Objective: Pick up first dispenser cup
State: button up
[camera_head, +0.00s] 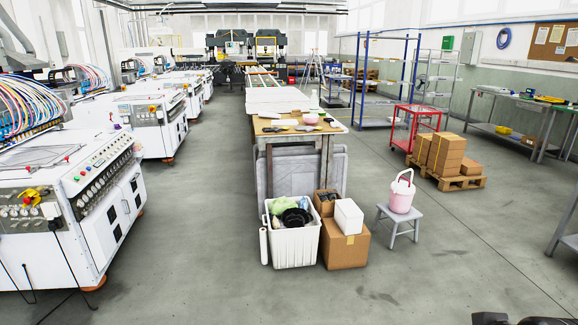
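I cannot make out a dispenser cup for certain. The near white machine (100,190) at the left has a panel of dials and knobs. A small red and yellow part (33,194) sits on its near edge. A bundle of coloured tubes (28,103) rises over its far left part. A small purple item (116,126) shows at its far corner, too small to identify. A dark piece of what looks like my own arm shows at the bottom right edge. No gripper fingers are visible.
A long worktable (340,129) runs down the middle with tools and a pink bowl on it. A white bin (293,246), a cardboard box (344,250) and a stool (397,213) with a pink bucket (401,194) stand before it. The floor between machines and table is clear.

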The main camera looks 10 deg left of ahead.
aim_at(110, 128)
jog(key=i+j+u, duration=0.15)
jog(key=i+u, duration=0.35)
jog(key=i, duration=0.15)
jog(key=i+u, duration=0.45)
jog(key=i, duration=0.2)
jog(key=i+l+u, duration=0.35)
jog(key=i+u, duration=0.6)
jog(key=i, duration=2.3)
jog(key=i+z, duration=0.25)
jog(key=i, duration=0.25)
jog(key=i+j+z, duration=0.1)
jog(key=i+z, duration=0.2)
jog(key=i, duration=0.15)
jog(key=i+j+z, duration=0.25)
jog(key=i, duration=0.25)
jog(key=i+j+z, duration=0.3)
jog(key=i, duration=0.15)
